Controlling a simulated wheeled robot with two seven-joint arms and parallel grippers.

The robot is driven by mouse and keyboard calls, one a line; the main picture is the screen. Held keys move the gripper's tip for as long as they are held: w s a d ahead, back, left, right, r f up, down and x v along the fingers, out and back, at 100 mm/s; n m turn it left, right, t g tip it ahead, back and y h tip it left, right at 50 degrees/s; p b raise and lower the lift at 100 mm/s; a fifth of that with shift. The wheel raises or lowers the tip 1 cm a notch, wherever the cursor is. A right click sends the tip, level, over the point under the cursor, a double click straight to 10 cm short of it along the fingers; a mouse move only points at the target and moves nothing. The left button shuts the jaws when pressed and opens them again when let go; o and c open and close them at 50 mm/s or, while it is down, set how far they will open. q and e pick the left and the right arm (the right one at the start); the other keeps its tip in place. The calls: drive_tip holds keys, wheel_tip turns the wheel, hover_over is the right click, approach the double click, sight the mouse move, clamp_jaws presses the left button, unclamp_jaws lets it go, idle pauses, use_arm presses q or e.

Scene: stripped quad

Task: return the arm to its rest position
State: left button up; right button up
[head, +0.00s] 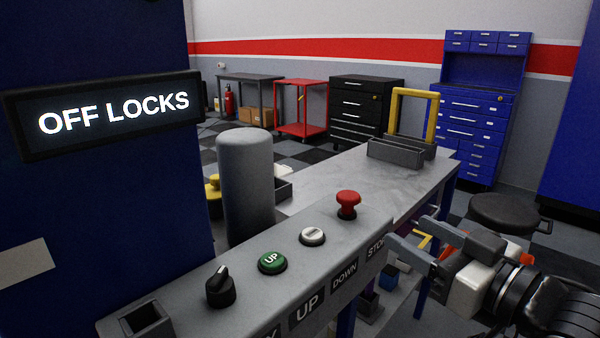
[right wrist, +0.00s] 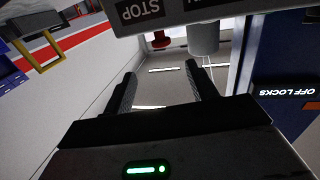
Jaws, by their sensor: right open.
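My right gripper (head: 411,227) is at the lower right of the head view, beside the front right of the grey control panel (head: 372,222). Its two fingers are apart with nothing between them. It also shows in the right wrist view (right wrist: 163,76), where the open fingers point toward the panel's underside area, with the STOP label (right wrist: 139,9) above them. My left gripper is not in view.
The panel carries a red stop button (head: 348,203), a green UP button (head: 272,262), a grey-white button (head: 312,236) and a black knob (head: 220,287). A blue post with an OFF LOCKS sign (head: 115,113) stands left. A black stool (head: 508,213) stands right.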

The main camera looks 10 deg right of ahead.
wheel_tip(320, 180, down, 15)
drive_tip(key=s+m+g+h, duration=0.1)
drive_tip(key=m+g+h, duration=0.1)
drive_tip(key=h, duration=0.1)
drive_tip(key=s+a+f+g+p, duration=0.1)
drive_tip(key=s+a+f+g, duration=0.1)
drive_tip(key=s+a+f, duration=0.2)
drive_tip(key=s+a+f+g+h, duration=0.1)
drive_tip(key=s+a+f, duration=0.3)
drive_tip(key=f, duration=0.7)
drive_tip(key=shift+s+a+f+m+g+p, duration=0.2)
drive_tip(key=shift+s+f+m+g+p, duration=0.15)
drive_tip(key=shift+s, duration=0.85)
